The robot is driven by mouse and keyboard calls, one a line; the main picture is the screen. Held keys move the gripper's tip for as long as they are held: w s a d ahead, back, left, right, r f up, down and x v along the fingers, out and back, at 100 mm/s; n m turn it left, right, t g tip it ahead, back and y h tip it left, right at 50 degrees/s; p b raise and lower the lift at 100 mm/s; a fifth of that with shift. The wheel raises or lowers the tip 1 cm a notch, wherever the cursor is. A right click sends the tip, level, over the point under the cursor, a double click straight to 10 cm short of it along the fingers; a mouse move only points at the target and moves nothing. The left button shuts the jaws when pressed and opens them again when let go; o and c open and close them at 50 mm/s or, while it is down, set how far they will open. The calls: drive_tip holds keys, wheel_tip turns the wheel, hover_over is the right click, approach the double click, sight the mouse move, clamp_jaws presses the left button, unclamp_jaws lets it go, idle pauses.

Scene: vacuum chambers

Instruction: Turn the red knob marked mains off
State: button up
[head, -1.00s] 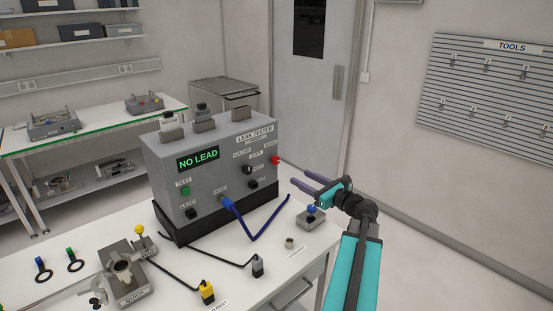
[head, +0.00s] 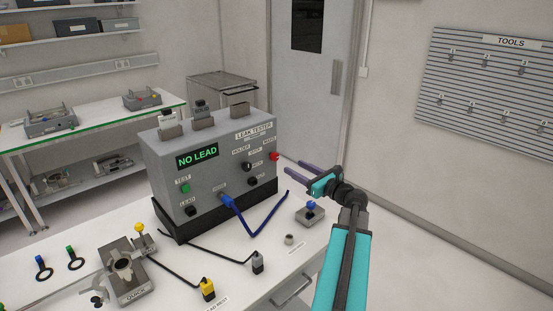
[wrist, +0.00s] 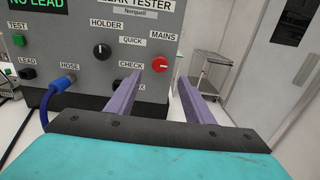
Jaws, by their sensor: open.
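The red mains knob (head: 274,156) sits at the right end of the front panel of the grey leak tester (head: 215,155). In the wrist view the red knob (wrist: 160,64) shows just beyond the tip of the left finger, under the MAINS label. My gripper (head: 291,165) is open and empty, its purple fingers pointing toward the panel, to the right of the knob in the head view. In the wrist view the gripper (wrist: 172,76) has the knob near its left finger. I cannot tell whether that finger touches the knob.
A black holder knob (wrist: 102,51) is left of the red one. A blue hose (head: 255,225) loops from the panel's front. A small block with a blue ball (head: 310,210) stands on the bench below my gripper. Space right of the tester is free.

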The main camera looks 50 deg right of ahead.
sight(276, 157)
drive_tip(key=w+p, duration=0.1)
drive_tip(key=w, duration=0.2)
drive_tip(key=w+p, duration=0.1)
drive_tip(key=w, duration=0.3)
drive_tip(key=w+p, duration=0.1)
drive_tip(key=w, duration=0.3)
drive_tip(key=shift+d+p, duration=0.3)
drive_tip(key=shift+d, duration=0.1)
drive_tip(key=shift+c, duration=0.5)
